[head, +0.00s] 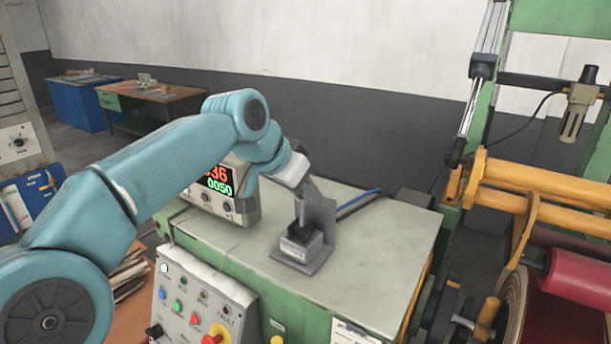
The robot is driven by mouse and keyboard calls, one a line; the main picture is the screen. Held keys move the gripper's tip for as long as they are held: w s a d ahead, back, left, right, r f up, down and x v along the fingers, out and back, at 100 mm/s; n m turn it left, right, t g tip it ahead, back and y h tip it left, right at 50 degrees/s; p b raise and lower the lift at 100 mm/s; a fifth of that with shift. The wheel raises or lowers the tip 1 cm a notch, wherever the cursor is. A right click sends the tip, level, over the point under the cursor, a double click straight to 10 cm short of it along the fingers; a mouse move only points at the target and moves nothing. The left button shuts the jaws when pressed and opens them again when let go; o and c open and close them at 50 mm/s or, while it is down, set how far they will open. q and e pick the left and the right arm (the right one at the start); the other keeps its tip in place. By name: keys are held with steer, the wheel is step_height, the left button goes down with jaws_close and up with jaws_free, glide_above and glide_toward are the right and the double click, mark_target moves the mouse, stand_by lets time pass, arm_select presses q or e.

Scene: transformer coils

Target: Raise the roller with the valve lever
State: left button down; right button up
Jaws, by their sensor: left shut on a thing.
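The valve (301,246) is a small grey block with a dark top on a metal bracket, on the pale top of the green cabinet. My left arm comes in from the left. My left gripper (301,212) is directly above the valve, shut on the dark valve lever, which is mostly hidden by the fingers. A red roller (581,281) is at the right edge, beside an orange arm. Orange rollers (550,194) lie above it. My right gripper is not in view.
A counter box (227,190) with a lit display stands behind my left arm on the cabinet top (380,240). A control panel (200,305) with buttons and a red knob is at the front. A blue hose (358,198) runs behind the valve. The cabinet top right of the valve is clear.

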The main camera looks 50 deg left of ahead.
arm_select(q)
steer(key=shift+w+a+r+g+p, duration=0.15)
steer(key=shift+w+r+g+p, duration=0.15)
steer(key=shift+w+g+p, duration=0.25)
steer(key=shift+f, duration=0.1)
steer(key=c, duration=1)
jaws_free()
steer(key=shift+f+g, duration=0.2)
steer(key=shift+g, duration=0.05)
steer(key=shift+c, duration=0.2)
steer(key=v, duration=1.6)
steer(key=shift+s+a+r, duration=0.15)
steer(key=shift+a, duration=0.1)
steer(key=shift+s, duration=0.1)
